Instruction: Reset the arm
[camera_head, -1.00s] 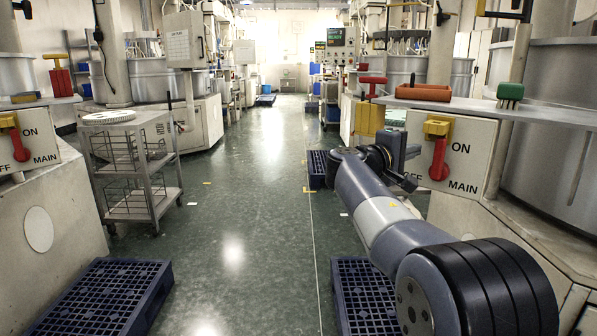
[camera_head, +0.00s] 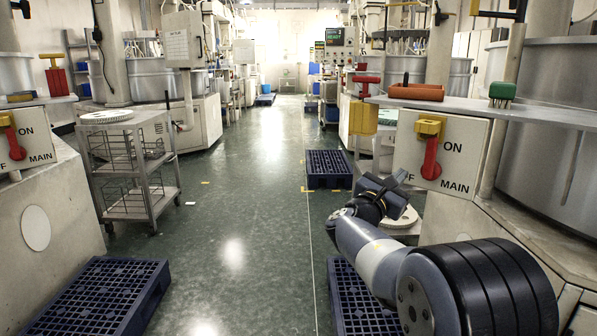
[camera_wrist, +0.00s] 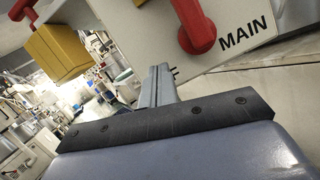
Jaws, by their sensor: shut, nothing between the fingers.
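My arm reaches forward from the lower right of the head view, bent low over the floor. My gripper (camera_head: 400,178) is at its end, below and left of the right switch panel (camera_head: 475,150). The gripper is shut and empty, and apart from the panel. In the wrist view its shut fingers (camera_wrist: 158,85) point up and away from the camera. The panel's red handle (camera_head: 431,158) hangs down from a yellow block (camera_head: 431,126). The handle also shows at the top of the wrist view (camera_wrist: 197,30), with the word MAIN beside it.
A grey shelf (camera_head: 545,115) above the panel holds a red tray (camera_head: 416,92) and a green-topped brush (camera_head: 502,91). Blue pallets lie ahead (camera_head: 328,168), at the lower left (camera_head: 100,295) and under my arm (camera_head: 345,300). A wire cart (camera_head: 130,165) stands left. The middle aisle is clear.

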